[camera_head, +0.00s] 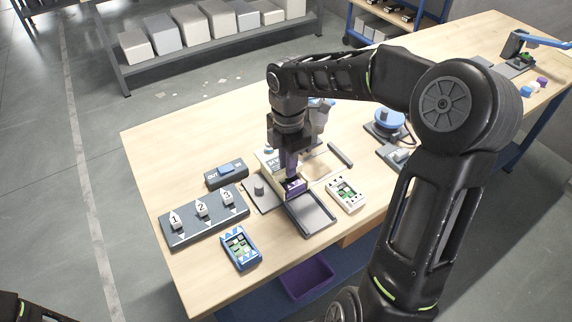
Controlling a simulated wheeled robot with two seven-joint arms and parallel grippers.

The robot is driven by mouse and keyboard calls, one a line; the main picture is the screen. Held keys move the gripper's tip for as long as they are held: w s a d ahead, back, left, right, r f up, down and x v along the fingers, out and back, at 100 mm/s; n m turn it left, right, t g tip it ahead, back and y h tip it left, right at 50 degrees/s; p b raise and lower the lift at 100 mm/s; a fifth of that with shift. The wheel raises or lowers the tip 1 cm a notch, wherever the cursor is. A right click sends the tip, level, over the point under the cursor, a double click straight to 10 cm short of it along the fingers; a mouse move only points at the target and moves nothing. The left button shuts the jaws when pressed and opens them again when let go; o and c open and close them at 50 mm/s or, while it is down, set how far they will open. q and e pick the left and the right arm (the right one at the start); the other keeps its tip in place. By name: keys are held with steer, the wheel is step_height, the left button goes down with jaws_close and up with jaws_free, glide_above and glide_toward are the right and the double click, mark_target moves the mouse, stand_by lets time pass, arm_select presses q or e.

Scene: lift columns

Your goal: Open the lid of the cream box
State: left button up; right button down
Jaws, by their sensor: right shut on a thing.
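The cream box (267,161) stands near the middle of the table, with dark lettering on its cream face. My right gripper (293,182) points down just in front of it and hides part of it. Its jaws are shut on a small purple thing with a white edge, at the near side of the box. I cannot tell whether that thing is part of the box, nor how far the lid is raised. My left gripper is out of view; only a dark part of my left arm shows at the lower left corner.
A dark tray (311,214) lies in front of the gripper, with a white keypad device (347,195) beside it. A numbered switch panel (204,215), a blue device (241,248) and a button box (226,174) lie left. A blue round device (387,122) stands right.

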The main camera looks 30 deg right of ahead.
mark_target(276, 158)
steer(key=shift+w+d+p, duration=0.1)
steer(key=shift+w+p, duration=0.75)
steer(key=shift+w, duration=2.1)
steer(key=c, duration=1.5)
jaws_free()
steer(key=shift+o, duration=0.2)
steer(key=shift+s+r, duration=0.1)
steer(key=shift+r, duration=0.05)
steer(key=shift+r+p, duration=2.4)
steer(key=shift+r, duration=0.5)
steer(key=shift+f, duration=0.1)
